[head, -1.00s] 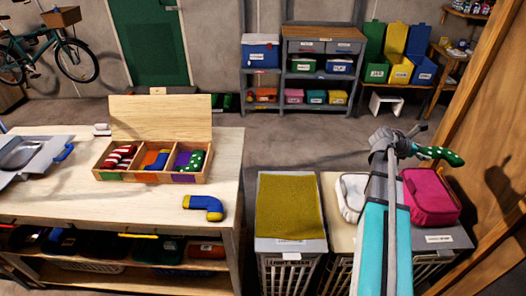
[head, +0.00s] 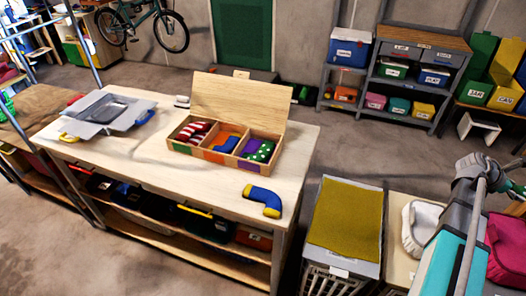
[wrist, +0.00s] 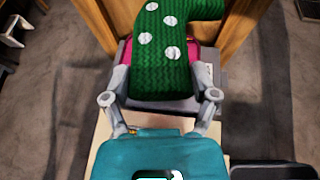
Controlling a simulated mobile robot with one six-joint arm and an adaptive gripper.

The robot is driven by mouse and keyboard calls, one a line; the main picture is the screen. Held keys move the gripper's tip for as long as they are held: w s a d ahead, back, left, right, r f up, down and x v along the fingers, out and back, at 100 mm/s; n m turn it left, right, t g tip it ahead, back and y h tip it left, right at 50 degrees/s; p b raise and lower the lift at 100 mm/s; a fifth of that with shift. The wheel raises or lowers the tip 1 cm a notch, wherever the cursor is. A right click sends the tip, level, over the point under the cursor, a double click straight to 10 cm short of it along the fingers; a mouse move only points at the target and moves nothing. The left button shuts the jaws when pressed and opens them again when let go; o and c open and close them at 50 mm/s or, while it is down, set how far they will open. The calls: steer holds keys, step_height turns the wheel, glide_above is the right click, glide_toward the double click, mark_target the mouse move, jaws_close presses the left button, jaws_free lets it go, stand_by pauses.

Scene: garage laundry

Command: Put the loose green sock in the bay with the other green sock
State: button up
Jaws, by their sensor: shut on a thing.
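The loose green sock (wrist: 165,50) with white dots fills the top middle of the wrist view. My gripper (wrist: 164,84) is shut on it, one finger on each side. In the head view my gripper (head: 500,172) is at the right edge, with a little of the sock beside it. An open wooden box (head: 208,155) with three bays stands on the workbench, far left of my gripper. Its left bay holds a red and white sock (head: 194,131), its middle bay a blue and orange sock (head: 228,143).
A blue and yellow sock (head: 263,199) lies on the workbench (head: 150,150) near its right end. A hamper with a mustard top (head: 346,220) and a pink bag (head: 506,245) stand right of the bench.

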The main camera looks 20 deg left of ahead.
steer(key=shift+w+a, duration=0.1)
steer(key=w+a+n+t, duration=0.15)
steer(key=w+a, duration=0.25)
steer(key=a, duration=0.4)
steer(key=w+a+r+n+t+y, duration=0.1)
steer(key=w+a+t, duration=0.1)
steer(key=w+a, duration=0.35)
steer(key=w+a+n+t, duration=0.1)
steer(key=w+a+n, duration=0.15)
steer(key=a, duration=0.75)
steer(key=w+a+n+t+y+p, duration=0.1)
steer(key=w+a+n+t, duration=0.1)
steer(key=a, duration=1)
steer(key=w+a+n+t+y+p, duration=0.1)
steer(key=a+t+y, duration=0.1)
steer(key=a, duration=1)
steer(key=s+a+n+t+y, duration=0.1)
steer(key=s+a, duration=0.5)
steer(key=a, duration=1)
steer(key=s+a+r+n+t+y+p, duration=0.1)
steer(key=s+a+n+y, duration=0.3)
steer(key=a, duration=1.1)
steer(key=s+a+r+n+t+y, duration=0.1)
steer(key=s+a+n+t+y, duration=0.1)
steer(key=s+a, duration=0.7)
steer(key=a+n+y, duration=0.1)
steer(key=a, duration=0.6)
steer(key=shift+a+r, duration=0.25)
steer(key=shift+a, duration=0.1)
